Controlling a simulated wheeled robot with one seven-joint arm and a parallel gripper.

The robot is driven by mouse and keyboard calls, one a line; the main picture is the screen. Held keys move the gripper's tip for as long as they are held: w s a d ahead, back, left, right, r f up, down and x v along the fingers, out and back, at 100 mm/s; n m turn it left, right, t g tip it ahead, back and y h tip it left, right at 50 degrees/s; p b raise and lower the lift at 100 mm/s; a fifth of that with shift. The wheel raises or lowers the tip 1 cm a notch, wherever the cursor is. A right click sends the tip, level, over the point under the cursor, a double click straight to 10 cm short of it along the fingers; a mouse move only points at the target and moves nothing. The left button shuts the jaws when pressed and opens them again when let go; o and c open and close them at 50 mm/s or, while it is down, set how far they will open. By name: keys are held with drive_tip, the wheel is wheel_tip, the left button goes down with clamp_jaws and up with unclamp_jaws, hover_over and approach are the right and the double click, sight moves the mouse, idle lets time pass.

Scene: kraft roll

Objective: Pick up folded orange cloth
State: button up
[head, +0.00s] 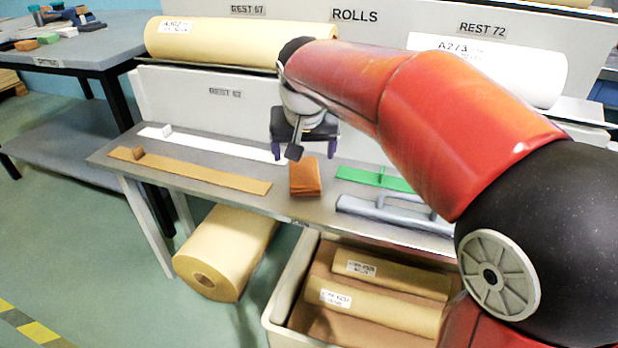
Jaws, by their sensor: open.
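The folded orange cloth (305,177) lies on the grey bench (222,183), near its front edge, in the head view. It is a small stacked rectangle with layered folds at its front. My gripper (298,150) hangs from my red arm just above and behind the cloth, pointing down. It is open, with nothing visible between its fingers. The fingers partly overlap the bench behind the cloth, and I cannot tell the exact gap between them and the cloth.
A brown strip (190,170) and a white strip (215,143) lie left of the cloth. A green piece (375,179) and a grey handled tool (390,213) lie right. Large rolls (240,40) rest behind.

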sight(304, 171)
drive_tip(key=x, duration=0.7)
drive_tip(key=shift+f+b, duration=0.3)
drive_tip(key=shift+b, duration=0.05)
drive_tip(key=shift+c, duration=0.3)
drive_tip(key=c, duration=1.1)
wheel_tip(304, 171, up, 20)
drive_tip(key=p, duration=0.3)
drive_tip(key=shift+p, duration=0.4)
